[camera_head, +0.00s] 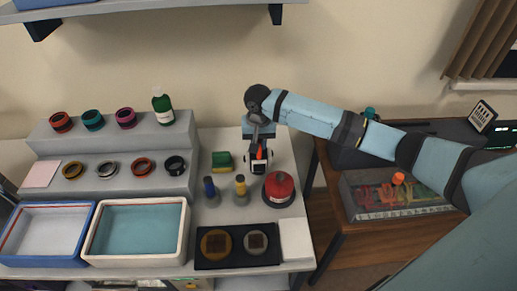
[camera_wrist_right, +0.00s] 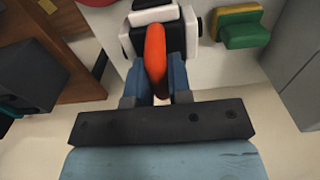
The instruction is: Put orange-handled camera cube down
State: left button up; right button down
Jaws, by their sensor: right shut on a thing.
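The camera cube (camera_head: 254,161) is a black and white block with an orange handle (camera_head: 260,153). In the head view it is at the back right part of the grey-white table, under my right gripper (camera_head: 259,143). In the right wrist view the cube (camera_wrist_right: 151,17) is at the top, and the orange handle (camera_wrist_right: 156,55) runs between the two blue fingers of my right gripper (camera_wrist_right: 160,78), which is shut on it. I cannot tell whether the cube's underside touches the table. My left gripper is not in view.
A green and yellow sponge (camera_head: 222,161) is just left of the cube. A stepped grey rack (camera_head: 105,153) with lens rings is at the left. A wooden desk (camera_head: 330,190) adjoins on the right.

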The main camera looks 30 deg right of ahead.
notch_tip(320, 180, down, 3)
jog(key=shift+f, duration=0.1)
jog(key=c, duration=1.5)
grip_release()
jog(key=shift+f, duration=0.1)
jog(key=o, duration=0.4)
jog(key=shift+o, duration=0.2)
